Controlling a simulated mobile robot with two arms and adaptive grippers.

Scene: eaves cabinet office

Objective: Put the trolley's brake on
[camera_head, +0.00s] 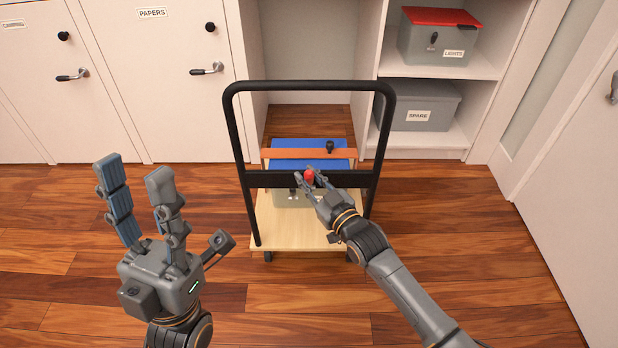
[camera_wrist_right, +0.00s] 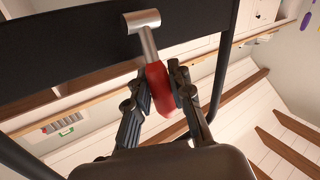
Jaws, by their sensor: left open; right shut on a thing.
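The trolley has a black tube handle frame (camera_head: 310,86) with a black crossbar (camera_head: 270,179) and a pale wooden deck (camera_head: 300,232). Its brake lever has a red grip (camera_head: 309,176). In the right wrist view the red grip (camera_wrist_right: 157,84) sits on a metal stem that meets a short metal cylinder (camera_wrist_right: 141,21) at the crossbar. My right gripper (camera_head: 307,181) is shut on the red grip; in its wrist view the fingers (camera_wrist_right: 165,90) lie on both sides of it. My left gripper (camera_head: 134,170) is open and empty, left of the trolley above the floor.
A box with a blue lid (camera_head: 290,146) and an orange strap (camera_head: 285,154) rides on the trolley. Behind is an open cabinet bay; shelves at right hold boxes labelled LIGHTS (camera_head: 425,45) and SPARE (camera_head: 405,100). Closed cabinet doors (camera_head: 160,90) stand left. Wooden floor (camera_head: 480,250) is clear around.

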